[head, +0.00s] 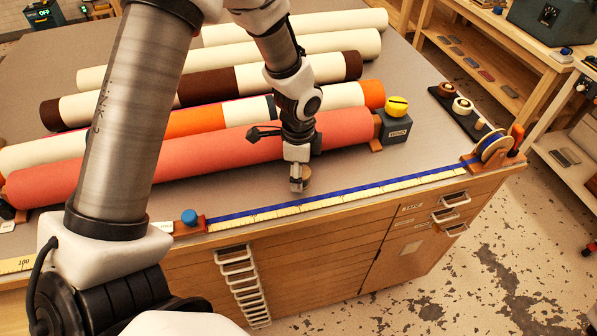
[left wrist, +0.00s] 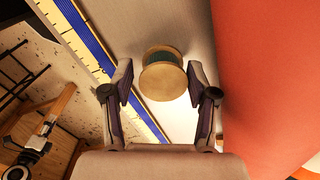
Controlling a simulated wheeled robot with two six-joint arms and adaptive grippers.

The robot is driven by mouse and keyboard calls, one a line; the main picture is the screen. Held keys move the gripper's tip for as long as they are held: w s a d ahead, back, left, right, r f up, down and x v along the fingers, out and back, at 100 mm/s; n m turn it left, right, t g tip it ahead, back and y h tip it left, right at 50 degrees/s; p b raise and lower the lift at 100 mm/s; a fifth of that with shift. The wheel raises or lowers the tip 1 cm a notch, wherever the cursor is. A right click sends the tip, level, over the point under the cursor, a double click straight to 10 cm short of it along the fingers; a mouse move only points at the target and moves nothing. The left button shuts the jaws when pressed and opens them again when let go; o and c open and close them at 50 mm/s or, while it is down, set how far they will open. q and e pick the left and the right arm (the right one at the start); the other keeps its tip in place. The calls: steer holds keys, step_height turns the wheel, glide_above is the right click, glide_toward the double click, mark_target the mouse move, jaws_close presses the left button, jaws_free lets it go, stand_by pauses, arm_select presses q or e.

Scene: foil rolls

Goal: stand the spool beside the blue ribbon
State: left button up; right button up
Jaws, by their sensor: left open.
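My left gripper (head: 299,186) points down over the table just behind the blue ribbon (head: 400,182). Its fingers are open in the left wrist view (left wrist: 160,98). A small wooden spool (left wrist: 163,80) with dark green winding shows between and just past the fingertips, one round flange towards the camera. In the head view the spool (head: 307,175) is partly hidden by the gripper. I cannot tell whether the fingers touch it. The blue ribbon runs straight along the table's front edge and also shows left of the gripper in the left wrist view (left wrist: 86,36). My right gripper is not in view.
A long coral roll (head: 230,152) lies close behind the gripper, with several more rolls beyond. A blue knob (head: 189,217) and a ribbon reel (head: 494,147) stand at the ribbon's ends. A grey block with a yellow top (head: 396,122) is at the right. Bare table (head: 410,155) lies right of the gripper.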

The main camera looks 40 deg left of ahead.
arm_select(q)
step_height(320, 180, up, 12)
steer(key=b, duration=0.1)
steer(key=shift+w+f, duration=0.1)
